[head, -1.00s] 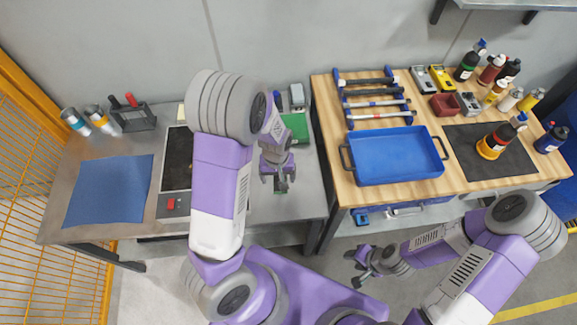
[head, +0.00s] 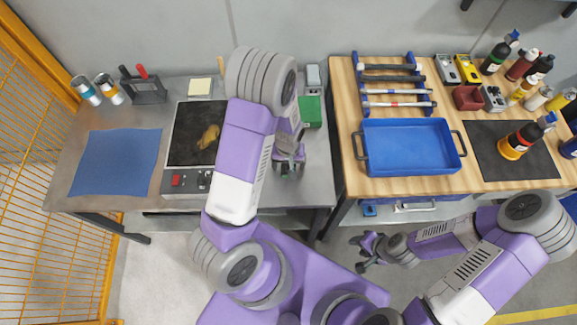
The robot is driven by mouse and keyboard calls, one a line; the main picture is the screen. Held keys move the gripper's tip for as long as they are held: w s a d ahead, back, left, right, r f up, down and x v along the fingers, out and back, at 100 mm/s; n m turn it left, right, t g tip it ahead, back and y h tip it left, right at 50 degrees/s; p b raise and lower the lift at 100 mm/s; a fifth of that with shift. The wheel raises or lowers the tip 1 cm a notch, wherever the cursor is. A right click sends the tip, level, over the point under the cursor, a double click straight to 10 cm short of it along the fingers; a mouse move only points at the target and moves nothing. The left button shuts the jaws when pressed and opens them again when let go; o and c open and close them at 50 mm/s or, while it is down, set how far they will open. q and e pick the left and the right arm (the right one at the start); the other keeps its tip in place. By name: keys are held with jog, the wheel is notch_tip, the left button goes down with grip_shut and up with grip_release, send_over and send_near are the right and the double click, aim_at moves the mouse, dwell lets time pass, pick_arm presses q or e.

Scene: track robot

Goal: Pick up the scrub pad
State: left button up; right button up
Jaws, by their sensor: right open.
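My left gripper (head: 289,170) points down over the bare front right part of the grey metal table (head: 318,185). A small dark green piece (head: 285,178) shows at its fingertips. It may be the scrub pad, but it is mostly hidden, and I cannot tell whether the fingers grip it. A pale yellow square pad (head: 200,87) lies at the back of the table. My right gripper (head: 362,252) is open and empty, low in front of the wooden bench.
A dark griddle (head: 188,130) with a brown patch (head: 208,137) lies left of my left arm. A blue cloth (head: 115,163) lies further left. The wooden bench (head: 345,100) holds a blue tray (head: 410,148), tools and bottles. Orange fencing (head: 35,190) bounds the left.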

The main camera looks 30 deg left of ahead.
pick_arm(q)
jog(key=c, duration=1.1)
notch_tip(320, 180, up, 10)
jog(key=p, duration=0.2)
jog(key=shift+p, duration=0.35)
